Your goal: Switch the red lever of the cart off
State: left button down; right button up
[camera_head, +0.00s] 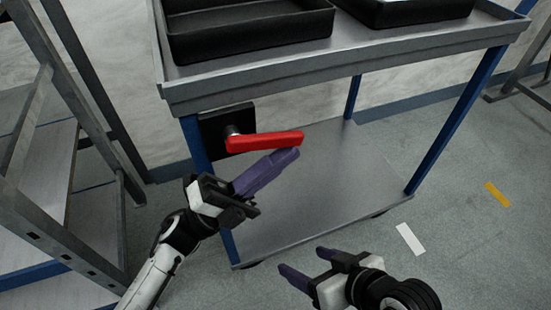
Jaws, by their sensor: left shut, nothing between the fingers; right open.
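The cart (335,69) is grey with blue legs and stands in front of me. Its red lever (264,142) sticks out to the right, nearly level, from a pivot on a black plate (212,123) below the top tray's left front corner. My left gripper (287,158) is shut and empty. Its purple fingers lie just below the lever's right part, tips near the lever's free end; I cannot tell whether they touch it. My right gripper (302,267) is open and empty, low in the view, in front of the cart's lower shelf.
Black trays (250,36) stand on the cart's top. The lower shelf (330,185) is bare. A grey metal rack (62,240) stands close on the left. The floor on the right is clear, with a white mark (410,239) and a yellow mark (497,194).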

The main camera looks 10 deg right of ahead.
dwell(0.3)
pick_arm(q)
jog(key=v, duration=1)
jog(key=shift+s+a, duration=0.1)
jog(key=shift+a, duration=0.05)
